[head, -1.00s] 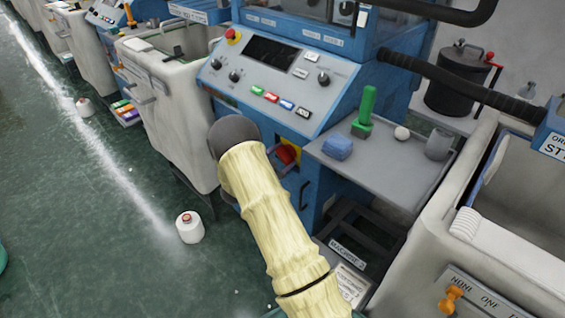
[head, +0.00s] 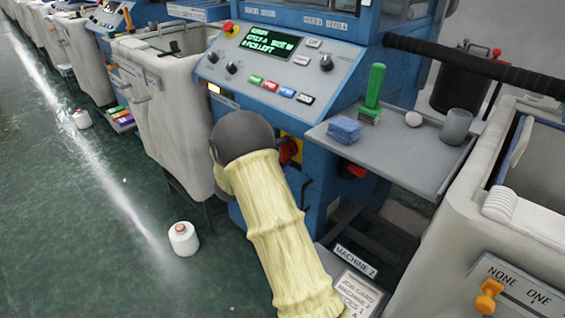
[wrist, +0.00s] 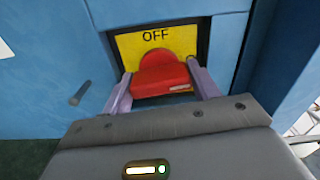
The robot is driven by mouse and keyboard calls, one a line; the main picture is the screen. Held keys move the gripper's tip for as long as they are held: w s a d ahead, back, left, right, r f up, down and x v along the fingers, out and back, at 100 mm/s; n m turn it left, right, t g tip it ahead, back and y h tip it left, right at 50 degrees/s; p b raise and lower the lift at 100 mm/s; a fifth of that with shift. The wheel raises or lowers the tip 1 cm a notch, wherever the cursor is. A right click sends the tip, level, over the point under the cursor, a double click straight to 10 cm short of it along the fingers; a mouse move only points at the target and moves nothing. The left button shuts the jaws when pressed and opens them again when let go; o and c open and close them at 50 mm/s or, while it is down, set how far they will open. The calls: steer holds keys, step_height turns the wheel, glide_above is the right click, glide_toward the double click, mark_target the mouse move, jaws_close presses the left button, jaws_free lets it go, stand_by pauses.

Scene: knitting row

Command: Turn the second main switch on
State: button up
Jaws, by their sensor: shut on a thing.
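The main switch is a red knob (wrist: 163,74) on a yellow plate (wrist: 127,47) marked OFF, set in a recess of the blue machine. In the head view the red knob (head: 289,150) shows just beyond my wrist. My gripper (wrist: 160,80) is shut on the knob, with one pale purple finger on each side. In the head view my dark wrist hides most of the fingers. The machine's display (head: 270,42) is lit with green text. A label reading MACHINE 2 (head: 355,261) is low in front of this machine.
A grey side tray (head: 400,150) right of the switch holds a blue block (head: 344,129), a green-handled tool (head: 373,92), a white ball and a grey cup. A pale bin (head: 160,110) stands left. A white cone (head: 183,240) is on the open floor.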

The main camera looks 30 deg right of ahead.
steer(key=shift+f+m+b, duration=0.15)
steer(key=shift+m+b, duration=0.45)
steer(key=o, duration=0.7)
steer(key=p+v, duration=0.2)
steer(key=v, duration=1.5)
steer(key=shift+a+p, duration=0.15)
steer(key=shift+p, duration=0.15)
